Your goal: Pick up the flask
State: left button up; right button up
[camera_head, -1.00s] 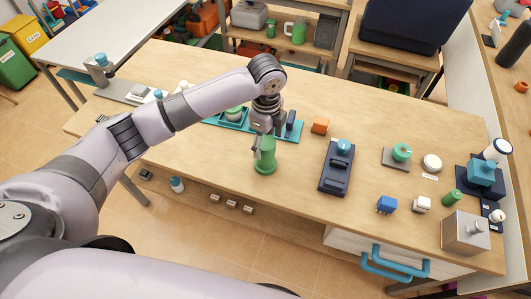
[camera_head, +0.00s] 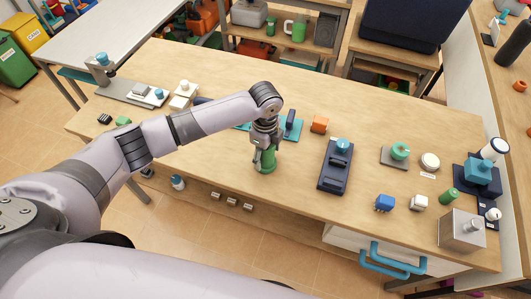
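A green flask (camera_head: 265,162) stands upright on the wooden table, near its front edge. My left gripper (camera_head: 262,158) has come down over the flask from above. Its fingers are around the upper part of the flask and hide it. I cannot tell whether the fingers are pressed shut on it or still apart. My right gripper is not in view.
The wooden table (camera_head: 230,200) has free room right of the flask. A teal tray (camera_head: 293,132) lies behind my gripper.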

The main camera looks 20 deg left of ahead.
pick_arm(q)
jog(key=c, duration=1.3)
jog(key=shift+w, duration=0.1)
